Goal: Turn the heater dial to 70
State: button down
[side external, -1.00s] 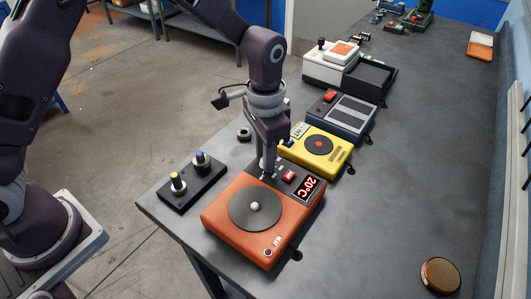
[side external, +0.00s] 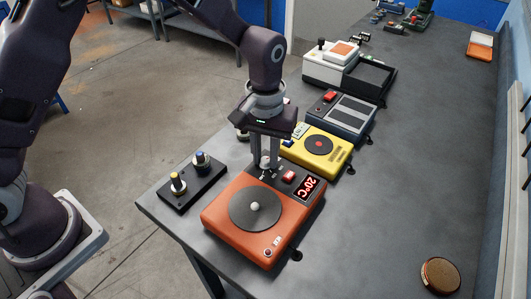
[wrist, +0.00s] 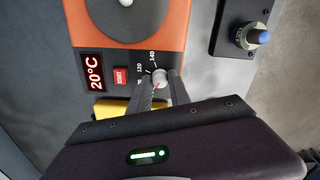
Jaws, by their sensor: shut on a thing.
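The orange heater (side external: 222,220) sits near the front edge of the bench, with a round dark plate and a display (side external: 309,188) reading 20°C. The display (wrist: 95,72) reads the same in the wrist view. The heater dial (wrist: 159,77) is a small light knob with a reddish mark, on a black panel with numbers such as 120 and 140. My gripper (side external: 267,164) points down over the panel. In the wrist view its two fingers (wrist: 162,84) are shut on the dial, one on each side. They hide part of the scale, so the exact setting is not readable.
A red START button (wrist: 121,76) is beside the dial. A yellow device (side external: 318,149) stands close behind the heater. A black box with two knobs (side external: 188,190) is to the left. A brown round object (side external: 440,274) lies at the right; the bench between is clear.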

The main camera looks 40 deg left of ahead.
aim_at(266, 159)
jog(key=shift+r+n, duration=0.1)
jog(key=shift+n, duration=0.3)
jog(key=c, duration=1.2)
grip_release()
notch_tip(266, 159, up, 6)
jog(key=shift+r, duration=0.5)
